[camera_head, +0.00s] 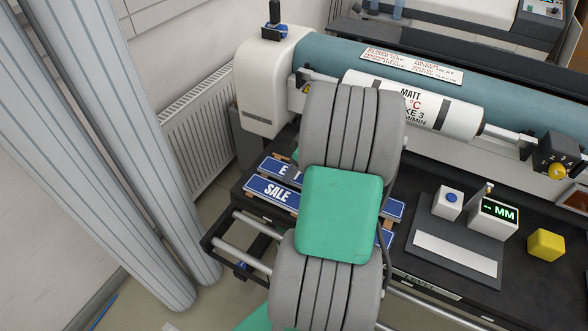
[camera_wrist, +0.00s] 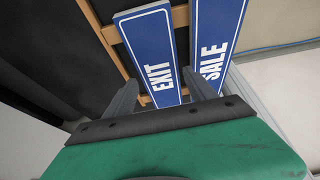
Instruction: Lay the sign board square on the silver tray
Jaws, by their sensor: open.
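Two blue sign boards with white letters lie side by side on a wooden rack. The EXIT board (camera_head: 283,168) is farther back and the SALE board (camera_head: 268,190) nearer in the head view, both partly hidden by my arm. In the wrist view my gripper (camera_wrist: 160,92) is open, its fingers to either side of the EXIT board (camera_wrist: 150,48); the SALE board (camera_wrist: 215,40) is to the right. I cannot tell whether the fingers touch either board. A flat pale silver strip (camera_head: 455,254), perhaps the silver tray, lies bare on a dark plate at right.
A laminator with a white roll (camera_head: 445,115) stands behind the rack. A display reading "-- MM" (camera_head: 494,216), a white box with a blue button (camera_head: 447,203) and a yellow block (camera_head: 545,245) stand around the strip. Metal rails (camera_head: 250,228) run along the front; pale curtains hang left.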

